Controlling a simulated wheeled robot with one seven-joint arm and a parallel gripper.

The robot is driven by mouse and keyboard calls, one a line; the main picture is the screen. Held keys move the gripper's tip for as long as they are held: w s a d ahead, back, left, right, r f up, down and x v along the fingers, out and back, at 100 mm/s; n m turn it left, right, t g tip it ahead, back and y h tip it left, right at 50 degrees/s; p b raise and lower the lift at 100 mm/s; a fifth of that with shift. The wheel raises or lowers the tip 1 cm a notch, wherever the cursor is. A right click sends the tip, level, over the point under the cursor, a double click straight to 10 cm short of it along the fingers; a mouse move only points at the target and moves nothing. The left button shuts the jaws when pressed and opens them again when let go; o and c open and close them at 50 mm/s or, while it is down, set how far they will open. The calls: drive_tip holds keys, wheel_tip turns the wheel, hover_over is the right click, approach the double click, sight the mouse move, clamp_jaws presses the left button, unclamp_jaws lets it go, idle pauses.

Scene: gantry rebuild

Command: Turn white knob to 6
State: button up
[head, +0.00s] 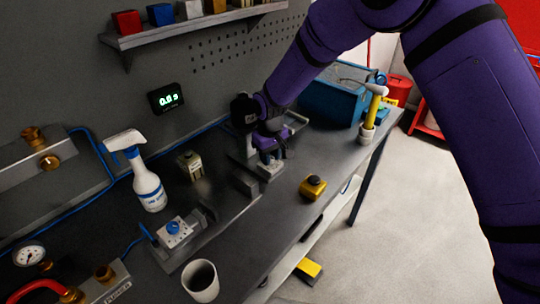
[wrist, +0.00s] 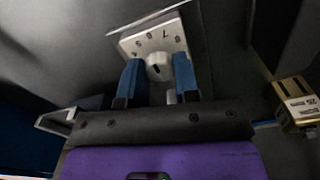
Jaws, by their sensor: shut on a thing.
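The white knob (wrist: 159,64) shows in the wrist view on a pale dial plate (wrist: 172,34) with printed numerals around it. A dark pointer mark is on the knob, but the numeral it points at cannot be told. My gripper (wrist: 159,72) has its two blue fingers on either side of the knob, shut on it. In the head view my gripper (head: 270,150) reaches down over a small light box (head: 270,170) on the bench; the knob itself is hidden there by my gripper.
A similar box with a blue knob (head: 173,227) stands nearer on the bench (head: 245,245). A brass-coloured block (wrist: 296,103) is at the right in the wrist view.

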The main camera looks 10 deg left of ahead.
drive_tip(key=o, duration=0.9)
drive_tip(key=shift+o, duration=0.2)
wheel_tip(320, 180, up, 11)
drive_tip(key=s+d+r+m+t, duration=0.15)
drive_tip(key=s+d+r, duration=0.25)
drive_tip(key=d+r, duration=0.8)
drive_tip(key=s+d+r+m+t, duration=0.1)
drive_tip(key=s+d+r+m, duration=0.25)
drive_tip(key=d+r, duration=0.85)
drive_tip(key=s+d+m+t, duration=0.2)
drive_tip(key=s+d+m, duration=0.2)
drive_tip(key=s+d, duration=1.4)
drive_tip(key=s, duration=0.4)
drive_tip(key=shift+s+d+r+m+t, duration=0.15)
drive_tip(key=shift+s+d+m+t, duration=0.05)
drive_tip(key=shift+s+m+t, duration=0.15)
